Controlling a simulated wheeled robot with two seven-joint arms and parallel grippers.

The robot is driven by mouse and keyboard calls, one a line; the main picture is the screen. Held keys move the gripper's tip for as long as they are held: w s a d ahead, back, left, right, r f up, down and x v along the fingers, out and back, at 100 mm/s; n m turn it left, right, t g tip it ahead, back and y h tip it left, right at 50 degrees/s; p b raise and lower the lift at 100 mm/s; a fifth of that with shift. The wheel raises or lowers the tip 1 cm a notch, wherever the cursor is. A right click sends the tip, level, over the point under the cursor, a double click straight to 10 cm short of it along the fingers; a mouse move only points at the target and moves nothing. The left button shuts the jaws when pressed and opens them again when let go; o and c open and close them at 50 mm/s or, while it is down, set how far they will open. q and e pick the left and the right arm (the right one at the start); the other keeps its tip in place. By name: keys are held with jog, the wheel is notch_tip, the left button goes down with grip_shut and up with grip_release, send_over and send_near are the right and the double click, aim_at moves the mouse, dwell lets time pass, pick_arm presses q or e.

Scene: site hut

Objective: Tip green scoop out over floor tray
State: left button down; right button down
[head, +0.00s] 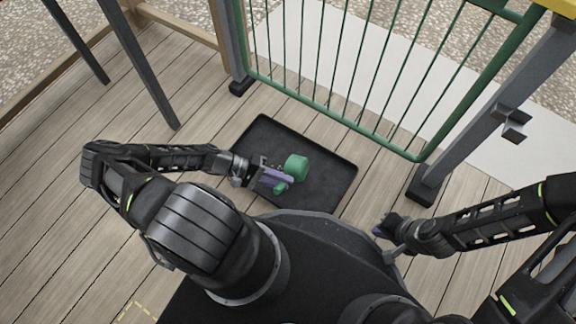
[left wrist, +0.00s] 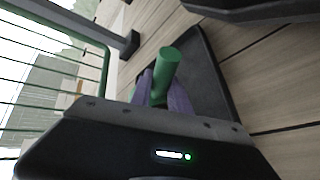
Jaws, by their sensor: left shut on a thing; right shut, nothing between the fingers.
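The green scoop (head: 296,167) is in my left gripper (head: 276,179), above the black floor tray (head: 328,182). The gripper's purple fingers are shut on it. In the left wrist view the scoop (left wrist: 168,66) stands out beyond the fingers (left wrist: 163,92), with the tray (left wrist: 205,75) behind it. The inside of the scoop is not visible, so I cannot tell what it holds. The tray lies flat on the plank floor and its visible bottom looks bare. My right gripper (head: 380,230) is shut and empty, low at the right of my base.
A green barred gate (head: 345,119) stands just behind the tray, between dark posts with feet (head: 423,186). A metal latch bracket (head: 512,122) juts from the right post. Dark legs (head: 140,65) stand at the upper left. The plank floor left of the tray is clear.

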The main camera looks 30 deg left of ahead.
pick_arm(q)
jog(key=shift+s+a+f+t+h+p, duration=0.15)
jog(key=shift+a+t+h+p, duration=0.25)
jog(key=shift+h, duration=0.5)
dwell(2.1)
jog(key=shift+s+a+f+h, duration=0.15)
jog(key=shift+a+f+h, duration=0.2)
jog(key=shift+a+h, duration=0.1)
dwell(0.6)
jog(key=shift+a+f+h, duration=0.2)
jog(key=shift+a+h, duration=0.05)
jog(key=shift+a, duration=0.1)
dwell(0.7)
dwell(2.2)
jog(key=d+r+y, duration=0.1)
jog(key=d+r+g+y, duration=0.1)
jog(key=d+y, duration=0.1)
jog(key=shift+w+r, duration=0.2)
jog(key=shift+f, duration=0.1)
